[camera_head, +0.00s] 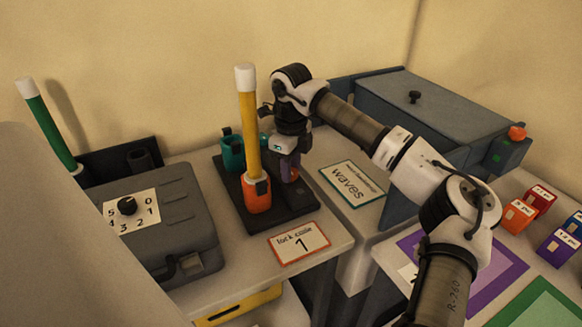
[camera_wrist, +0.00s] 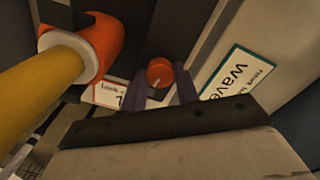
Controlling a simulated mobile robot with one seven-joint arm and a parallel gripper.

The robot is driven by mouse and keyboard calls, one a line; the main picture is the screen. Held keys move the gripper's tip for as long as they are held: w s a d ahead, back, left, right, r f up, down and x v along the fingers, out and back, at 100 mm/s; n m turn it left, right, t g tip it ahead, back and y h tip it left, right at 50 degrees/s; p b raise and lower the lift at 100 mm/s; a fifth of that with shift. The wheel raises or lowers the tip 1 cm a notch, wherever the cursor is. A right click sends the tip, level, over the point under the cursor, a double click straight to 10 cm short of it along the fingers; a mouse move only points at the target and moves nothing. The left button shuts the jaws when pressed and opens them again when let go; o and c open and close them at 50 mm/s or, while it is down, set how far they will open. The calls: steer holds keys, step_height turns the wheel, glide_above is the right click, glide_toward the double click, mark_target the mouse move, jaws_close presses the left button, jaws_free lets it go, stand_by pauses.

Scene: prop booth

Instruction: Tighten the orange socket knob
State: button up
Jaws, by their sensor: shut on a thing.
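The orange knob (camera_wrist: 159,72) has a pale pointer line and lies between my two fingertips in the wrist view. Only a sliver of it (camera_head: 294,175) shows in the head view, behind my fingers. My gripper (camera_head: 287,165) points down over the dark base (camera_head: 296,204) and is shut on the knob. The orange socket (camera_head: 257,197) stands just left of my gripper on the same base. A yellow pole with a white tip (camera_head: 249,120) stands upright in it. The socket (camera_wrist: 98,45) and pole (camera_wrist: 40,85) also show at the left of the wrist view.
A teal socket (camera_head: 232,153) stands behind on the base. A "lock code 1" card (camera_head: 299,242) lies in front. A "waves" card (camera_head: 352,184) is at right. A grey-blue box (camera_head: 425,110) stands back right.

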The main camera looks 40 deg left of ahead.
steer(key=m+b, duration=0.1)
steer(key=m, duration=0.4)
steer(key=m+b, duration=0.1)
steer(key=m, duration=0.4)
steer(key=m+b, duration=0.1)
steer(key=m, duration=0.4)
steer(key=shift+m+b, duration=0.65)
steer(key=shift+m, duration=1.75)
steer(key=o, duration=1)
steer(key=shift+c, duration=0.2)
step_height(320, 180, up, 14)
